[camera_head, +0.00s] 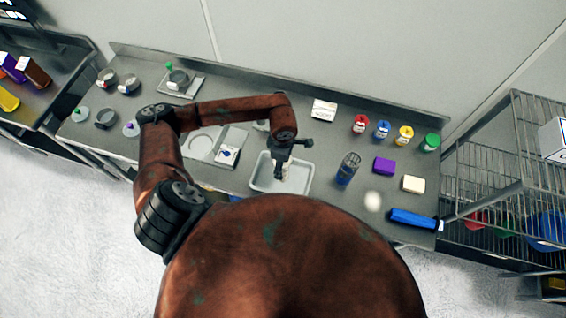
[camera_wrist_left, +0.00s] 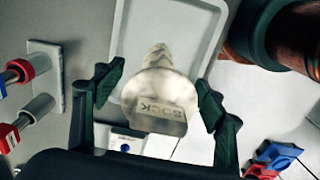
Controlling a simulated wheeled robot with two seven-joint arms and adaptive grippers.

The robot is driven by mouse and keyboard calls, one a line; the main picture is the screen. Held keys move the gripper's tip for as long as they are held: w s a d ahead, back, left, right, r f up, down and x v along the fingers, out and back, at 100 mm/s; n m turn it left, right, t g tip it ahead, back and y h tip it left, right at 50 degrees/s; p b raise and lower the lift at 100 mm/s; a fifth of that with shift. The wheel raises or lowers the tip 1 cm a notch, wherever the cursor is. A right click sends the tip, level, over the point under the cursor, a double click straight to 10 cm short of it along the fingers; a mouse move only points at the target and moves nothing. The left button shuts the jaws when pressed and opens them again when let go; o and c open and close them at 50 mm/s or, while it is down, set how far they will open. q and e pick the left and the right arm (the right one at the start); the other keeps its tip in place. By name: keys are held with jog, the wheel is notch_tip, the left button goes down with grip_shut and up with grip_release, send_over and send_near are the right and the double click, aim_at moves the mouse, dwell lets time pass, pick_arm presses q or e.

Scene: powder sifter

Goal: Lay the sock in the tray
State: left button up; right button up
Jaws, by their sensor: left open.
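The sock (camera_wrist_left: 160,88) is a pale, translucent, tapered piece with a wide end marked SOCK, seen in the left wrist view. The shallow white tray (camera_head: 300,184) is on the steel bench; its floor and rim also show in the left wrist view (camera_wrist_left: 122,30). My left gripper (camera_head: 283,172) points down over the tray. In the wrist view its open fingers (camera_wrist_left: 158,84) stand on either side of the sock, with the sock's narrow end over the tray floor. I cannot tell whether the sock touches the tray. My right gripper is not in view.
Right of the tray stand a blue mesh-topped cylinder (camera_head: 348,168), a purple block (camera_head: 384,166), a cream block (camera_head: 413,184) and several colour-lidded jars (camera_head: 382,129). A blue box (camera_head: 412,219) lies near the front edge. A white-labelled plate (camera_head: 228,153) is to the left.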

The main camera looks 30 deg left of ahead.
pick_arm(q)
notch_tip(320, 180, up, 11)
jog(key=b, duration=0.3)
jog(key=shift+r, duration=0.65)
